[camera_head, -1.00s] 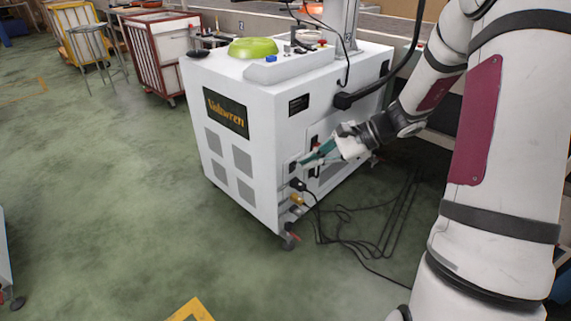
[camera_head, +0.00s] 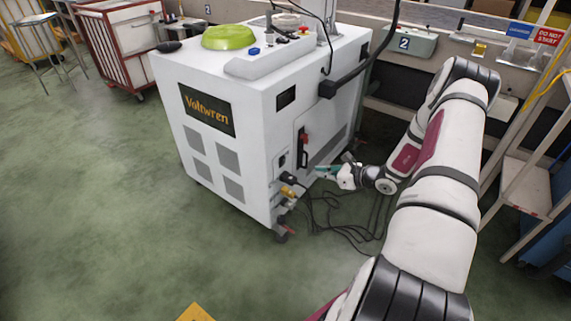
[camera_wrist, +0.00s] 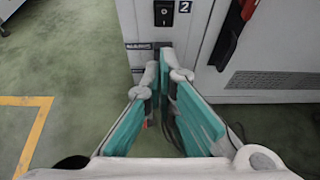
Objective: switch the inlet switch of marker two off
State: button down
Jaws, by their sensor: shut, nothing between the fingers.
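The marker is a white cabinet (camera_head: 240,150) marked "Voltwren". A small black inlet switch (camera_head: 282,160) sits low on its side panel. In the wrist view the black switch (camera_wrist: 164,13) is at the top edge, beside a "2" label (camera_wrist: 184,8). Its rocker position is too small to tell. My gripper (camera_head: 320,170) has teal finger pads and is right of and slightly below the switch in the head view. In the wrist view my gripper (camera_wrist: 164,62) has its fingertips together, empty, below the switch in the picture. Contact with the panel cannot be told.
A red-and-black handle (camera_head: 304,148) is right of the switch. Plugs (camera_head: 289,192) and black cables (camera_head: 335,215) lie below. A bench (camera_head: 455,52) with a "2" sign (camera_head: 404,43) stands behind. A ladder-like frame (camera_head: 525,185) is at right.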

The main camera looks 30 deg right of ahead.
jog(key=shift+w, duration=0.1)
jog(key=b, duration=0.5)
send_near(282, 162)
jog(key=w+f, duration=0.2)
jog(key=f, duration=0.1)
jog(key=w+f, duration=0.2)
jog(key=shift+a, duration=0.4)
jog(key=shift+w+a+r, duration=0.2)
jog(key=shift+w+a, duration=0.05)
jog(key=shift+w, duration=0.35)
jog(key=shift+w+a+r+g+p, duration=0.25)
jog(key=shift+g+p, duration=0.15)
jog(key=shift+p, duration=0.35)
jog(key=shift+d+f, duration=0.1)
jog(key=shift+f, duration=0.15)
jog(key=shift+r, duration=0.15)
jog(key=shift+r+p, duration=0.45)
jog(key=shift+r, duration=0.25)
